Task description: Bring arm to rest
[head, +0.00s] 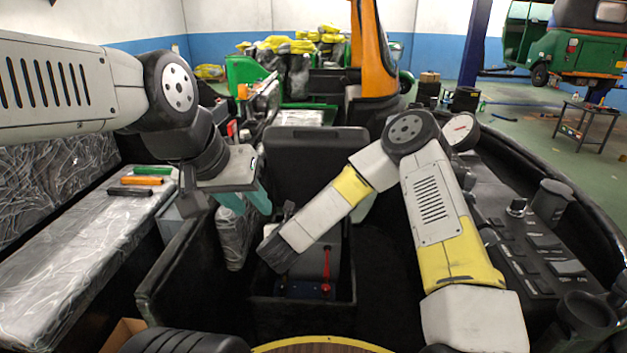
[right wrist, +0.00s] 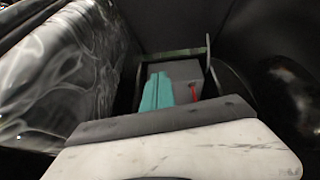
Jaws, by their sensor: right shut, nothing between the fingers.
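My left gripper (head: 246,200) is in the head view, left of centre, with its two teal fingers apart and nothing seen between them. It hangs over a wrapped grey item beside the black open box. My right arm (head: 320,215), white and yellow, reaches in from the lower right. Its dark end is over the black box, and its fingers are hidden in the head view. In the right wrist view my right gripper (right wrist: 157,92) shows its teal fingers together, in front of a grey block.
The black box (head: 300,312) holds a grey block with a red lever (head: 326,268). A plastic-covered seat (head: 75,245) with green, orange and black handles lies left. A dark control panel (head: 525,240) lies right. Green vehicles (head: 570,50) and a small table (head: 587,118) stand farther back.

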